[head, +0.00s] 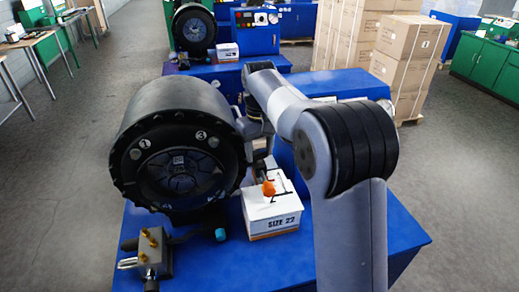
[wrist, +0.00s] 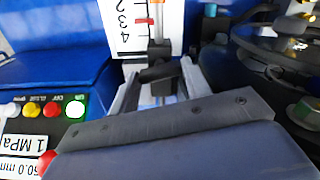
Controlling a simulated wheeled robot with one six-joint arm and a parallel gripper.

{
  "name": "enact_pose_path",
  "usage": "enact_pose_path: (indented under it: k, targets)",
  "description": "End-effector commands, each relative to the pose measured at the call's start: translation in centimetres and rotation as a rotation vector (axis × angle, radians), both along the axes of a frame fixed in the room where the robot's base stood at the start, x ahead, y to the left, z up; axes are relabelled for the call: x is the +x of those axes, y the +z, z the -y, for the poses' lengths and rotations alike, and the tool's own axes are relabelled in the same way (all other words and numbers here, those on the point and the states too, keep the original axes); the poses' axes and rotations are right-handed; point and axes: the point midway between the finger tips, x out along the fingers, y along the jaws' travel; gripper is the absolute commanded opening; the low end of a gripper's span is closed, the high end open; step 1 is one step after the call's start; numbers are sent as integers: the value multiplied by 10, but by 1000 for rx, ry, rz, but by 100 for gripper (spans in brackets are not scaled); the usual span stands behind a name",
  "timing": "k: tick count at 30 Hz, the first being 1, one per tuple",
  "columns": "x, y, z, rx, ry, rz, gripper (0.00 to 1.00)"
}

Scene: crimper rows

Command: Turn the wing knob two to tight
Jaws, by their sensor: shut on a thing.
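The part sits in front of a white numbered scale (wrist: 132,22) with a red pointer. I cannot read a number two on the knob itself, nor tell how tight it is.
A white SIZE 22 box (head: 272,217) with an orange-topped item (head: 268,188) stands right of the crimper head. A metal block with brass fittings (head: 151,250) is at front left. A button panel (wrist: 50,108) lies left in the wrist view. The bench's front right (head: 385,240) is clear.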

Motion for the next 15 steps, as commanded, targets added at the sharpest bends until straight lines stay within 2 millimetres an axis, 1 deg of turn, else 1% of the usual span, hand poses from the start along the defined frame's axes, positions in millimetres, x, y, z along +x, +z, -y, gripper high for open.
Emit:
enact_pose_path:
  k: [3, 4, 11, 12, 15]
  targets:
    - [0, 1, 0, 0, 1, 1, 23]
    - [0, 1, 0, 0, 1, 2, 47]
    - [0, 0, 0, 0, 1, 1, 66]
    - [0, 0, 0, 0, 1, 1, 67]
    - [0, 0, 0, 0, 1, 1, 67]
